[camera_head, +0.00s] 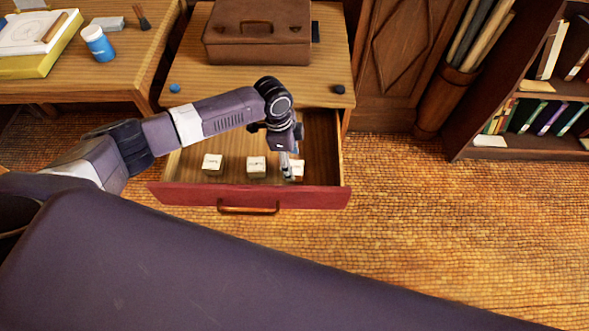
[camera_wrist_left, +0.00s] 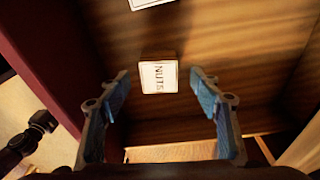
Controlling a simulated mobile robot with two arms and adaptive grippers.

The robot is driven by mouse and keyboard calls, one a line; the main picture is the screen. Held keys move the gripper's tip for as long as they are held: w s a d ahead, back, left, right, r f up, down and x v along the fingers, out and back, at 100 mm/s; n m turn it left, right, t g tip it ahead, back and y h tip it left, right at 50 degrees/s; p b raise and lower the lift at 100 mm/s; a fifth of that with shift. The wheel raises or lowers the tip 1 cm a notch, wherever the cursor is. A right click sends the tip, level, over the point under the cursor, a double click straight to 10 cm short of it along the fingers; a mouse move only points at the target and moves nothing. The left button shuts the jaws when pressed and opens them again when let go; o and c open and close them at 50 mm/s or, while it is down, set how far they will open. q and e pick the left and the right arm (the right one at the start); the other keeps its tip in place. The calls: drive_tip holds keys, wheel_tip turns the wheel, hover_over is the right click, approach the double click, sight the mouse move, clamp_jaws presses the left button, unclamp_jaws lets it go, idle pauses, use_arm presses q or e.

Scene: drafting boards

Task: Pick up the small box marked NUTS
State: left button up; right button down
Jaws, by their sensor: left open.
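The small box marked NUTS (camera_wrist_left: 158,77) lies in the open drawer, its label readable in the left wrist view. It sits ahead of and between the spread fingers of my left gripper (camera_wrist_left: 160,73), and neither finger appears to touch it. In the head view my left gripper (camera_head: 288,170) reaches down into the drawer's right part, open and empty. The rightmost white box (camera_head: 298,168) there, partly hidden by the fingers, appears to be the NUTS box. My right gripper is not in view.
The drawer (camera_head: 165,190) has a red front and a handle (camera_head: 248,209). Two other small boxes, a middle one (camera_head: 256,167) and a left one (camera_head: 212,163), lie in it. The desk (camera_head: 190,75) with a brown case (camera_head: 258,35) stands above. The floor at right is clear.

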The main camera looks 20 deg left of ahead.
sight(294, 167)
use_arm(q)
drive_tip(key=f, duration=0.3)
drive_tip(key=shift+d+f, duration=0.35)
drive_tip(key=shift+d, duration=0.05)
drive_tip(key=c, duration=1.3)
drive_tip(key=shift+o, duration=0.2)
